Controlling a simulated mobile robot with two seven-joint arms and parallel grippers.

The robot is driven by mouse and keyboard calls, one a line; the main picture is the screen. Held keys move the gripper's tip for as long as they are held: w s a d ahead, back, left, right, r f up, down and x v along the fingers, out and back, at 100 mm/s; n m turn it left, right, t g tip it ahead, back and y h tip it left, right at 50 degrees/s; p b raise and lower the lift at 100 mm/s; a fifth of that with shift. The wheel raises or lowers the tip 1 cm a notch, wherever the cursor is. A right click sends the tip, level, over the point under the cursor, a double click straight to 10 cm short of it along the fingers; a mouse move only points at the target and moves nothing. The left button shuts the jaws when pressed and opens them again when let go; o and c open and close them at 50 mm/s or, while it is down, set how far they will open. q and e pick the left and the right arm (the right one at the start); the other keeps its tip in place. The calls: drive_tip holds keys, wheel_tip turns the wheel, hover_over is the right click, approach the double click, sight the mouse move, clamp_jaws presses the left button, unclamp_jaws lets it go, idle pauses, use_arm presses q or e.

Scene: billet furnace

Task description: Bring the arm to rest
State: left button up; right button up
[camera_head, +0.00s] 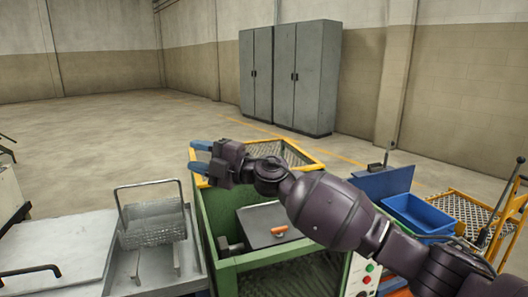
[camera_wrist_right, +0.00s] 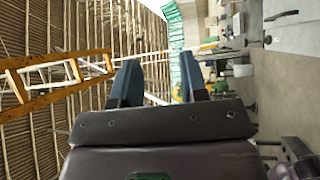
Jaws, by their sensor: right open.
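My right arm comes in from the lower right of the head view and reaches left across the green furnace. My right gripper (camera_head: 198,157) is above the furnace's left edge, with its two blue fingers apart and nothing between them. In the right wrist view the same fingers (camera_wrist_right: 158,85) stand apart and empty. The arm hides part of the furnace top. My left gripper does not show.
A wire basket (camera_head: 152,220) stands on the grey bench (camera_head: 58,240) at the left. A blue bin (camera_head: 420,214) and a yellow cart (camera_head: 466,212) are at the right. Grey cabinets (camera_head: 306,78) stand against the back wall. The floor at the back left is clear.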

drive_tip(key=s+d+f+m+t+h, duration=0.3)
drive_tip(key=d+f+m+t+h, duration=0.1)
drive_tip(key=d+f+m, duration=0.45)
drive_tip(key=s+d+f+m+t+h, duration=0.4)
drive_tip(key=d+f+m+h, duration=0.1)
drive_tip(key=d+f+m, duration=0.3)
drive_tip(key=s+d+f+m+t+h, duration=0.35)
drive_tip(key=d+f+m, duration=0.35)
drive_tip(key=d+f, duration=0.25)
use_arm(q)
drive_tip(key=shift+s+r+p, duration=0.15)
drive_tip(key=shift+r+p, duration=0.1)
drive_tip(key=shift+p, duration=0.15)
use_arm(e)
drive_tip(key=s+d+f+m+g+h, duration=0.2)
drive_tip(key=s+d+f, duration=0.3)
drive_tip(key=s, duration=0.4)
drive_tip(key=s+d+f+m+g+h, duration=0.2)
drive_tip(key=s+d+f, duration=0.3)
drive_tip(key=s+f, duration=0.3)
drive_tip(key=s+d+f+m+g+h, duration=0.2)
drive_tip(key=s+d+f, duration=0.3)
drive_tip(key=s, duration=0.5)
drive_tip(key=shift+s+d+f, duration=0.15)
drive_tip(key=shift+s+f, duration=0.1)
drive_tip(key=shift+f, duration=0.65)
drive_tip(key=shift+m+h, duration=0.25)
